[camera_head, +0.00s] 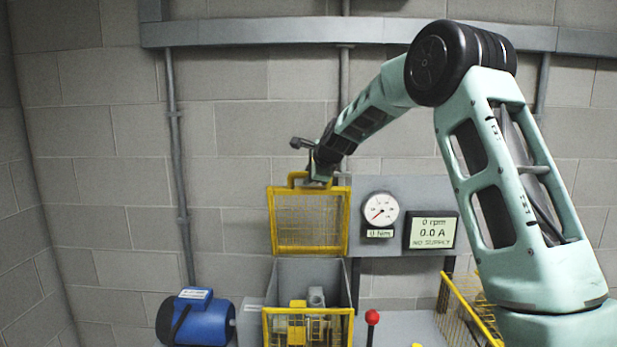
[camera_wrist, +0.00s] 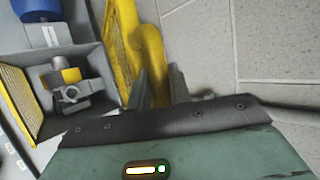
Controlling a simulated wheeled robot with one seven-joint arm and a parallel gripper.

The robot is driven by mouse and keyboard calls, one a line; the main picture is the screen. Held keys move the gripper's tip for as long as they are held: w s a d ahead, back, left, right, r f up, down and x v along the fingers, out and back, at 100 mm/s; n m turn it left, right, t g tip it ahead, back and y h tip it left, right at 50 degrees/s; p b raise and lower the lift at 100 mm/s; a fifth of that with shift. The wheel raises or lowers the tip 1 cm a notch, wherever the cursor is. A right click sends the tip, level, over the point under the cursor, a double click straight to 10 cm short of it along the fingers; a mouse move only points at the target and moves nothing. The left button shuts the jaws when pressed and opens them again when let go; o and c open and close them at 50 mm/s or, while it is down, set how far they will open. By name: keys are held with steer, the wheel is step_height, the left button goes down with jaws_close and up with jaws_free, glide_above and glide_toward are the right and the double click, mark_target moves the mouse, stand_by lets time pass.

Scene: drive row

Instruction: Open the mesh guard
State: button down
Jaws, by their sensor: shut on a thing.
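The mesh guard (camera_head: 308,222) is a yellow frame with wire mesh. In the head view it stands raised, roughly upright, above the back of an open grey housing (camera_head: 285,268). My gripper (camera_head: 318,180) is at its top edge, at the yellow handle (camera_head: 298,177). In the wrist view my gripper (camera_wrist: 160,85) has its two fingers on either side of the yellow handle (camera_wrist: 150,45), shut on it. The guard (camera_wrist: 122,35) appears there nearly edge-on. The housing's inside shows, with a yellow and grey part (camera_wrist: 68,77) in it.
A fixed yellow mesh panel (camera_head: 335,326) fronts the housing. A blue motor (camera_head: 205,320) stands to its left. A red-knobbed lever (camera_head: 372,317), a dial gauge (camera_head: 380,210), a display (camera_head: 432,231) reading "NO SUPPLY" and another yellow mesh piece (camera_head: 452,305) are to the right. A block wall is behind.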

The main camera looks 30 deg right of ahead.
steer(key=c, duration=1.3)
jaws_free()
steer(key=shift+s, duration=0.1)
steer(key=b+v, duration=0.5)
steer(key=v, duration=1.2)
steer(key=shift+r+b, duration=0.25)
steer(key=shift+b, duration=0.1)
steer(key=shift+d, duration=0.1)
